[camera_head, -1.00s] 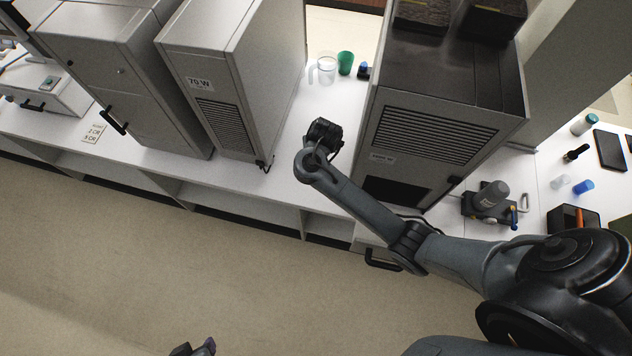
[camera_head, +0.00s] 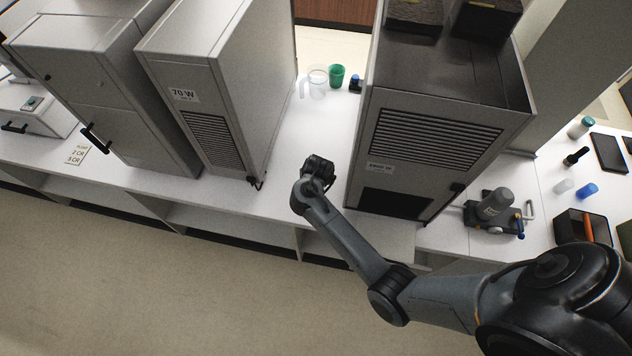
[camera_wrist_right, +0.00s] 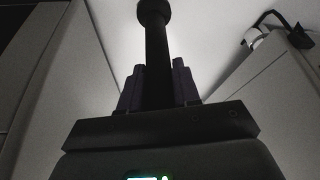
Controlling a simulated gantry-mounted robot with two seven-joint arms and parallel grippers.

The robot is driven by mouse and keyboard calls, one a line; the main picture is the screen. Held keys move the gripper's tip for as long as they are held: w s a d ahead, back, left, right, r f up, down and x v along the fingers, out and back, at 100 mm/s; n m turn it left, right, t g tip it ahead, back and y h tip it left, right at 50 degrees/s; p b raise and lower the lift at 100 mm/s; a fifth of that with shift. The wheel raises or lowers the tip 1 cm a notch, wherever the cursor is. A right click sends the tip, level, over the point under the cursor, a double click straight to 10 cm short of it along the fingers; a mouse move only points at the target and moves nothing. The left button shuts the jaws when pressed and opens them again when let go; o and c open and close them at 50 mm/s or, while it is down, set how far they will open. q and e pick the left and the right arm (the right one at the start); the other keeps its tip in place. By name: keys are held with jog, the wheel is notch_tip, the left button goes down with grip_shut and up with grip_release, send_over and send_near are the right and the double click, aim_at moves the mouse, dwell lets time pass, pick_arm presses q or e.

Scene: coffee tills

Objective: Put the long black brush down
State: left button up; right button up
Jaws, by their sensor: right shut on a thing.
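The long black brush (camera_wrist_right: 156,60) is a dark shaft with a rounded end, shown in the right wrist view. My right gripper (camera_wrist_right: 158,88) is shut on it, with one finger on each side of the shaft. In the head view my right gripper (camera_head: 318,168) is over the white counter (camera_head: 300,130), between two tall grey machines. The brush cannot be made out there, and whether it touches the counter cannot be told. My left gripper is not in view.
A grey machine marked 70 W (camera_head: 205,100) stands left of my gripper, and a larger vented machine (camera_head: 435,140) stands right. A clear jug (camera_head: 317,82), a green cup (camera_head: 337,75) and a small dark item (camera_head: 355,84) stand behind on the counter. Bare counter lies between.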

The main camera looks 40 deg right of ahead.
jog(key=shift+f, duration=0.35)
jog(key=shift+f, duration=0.2)
jog(key=o, duration=1.1)
jog(key=shift+c, duration=0.2)
jog(key=shift+r, duration=0.1)
jog(key=p+v, duration=0.8)
jog(key=v, duration=0.4)
jog(key=s+a+r+n+y, duration=0.1)
jog(key=s+a+r+n, duration=0.1)
jog(key=s, duration=0.4)
jog(key=s+a+r+n+y, duration=0.1)
jog(key=s+a+r+n, duration=0.1)
jog(key=s, duration=0.5)
jog(key=s+a+r+n+y, duration=0.1)
jog(key=s+a+r+n, duration=0.2)
jog(key=s+n, duration=0.2)
jog(key=s, duration=0.2)
jog(key=shift+s+a+n, duration=0.25)
jog(key=shift+n, duration=0.05)
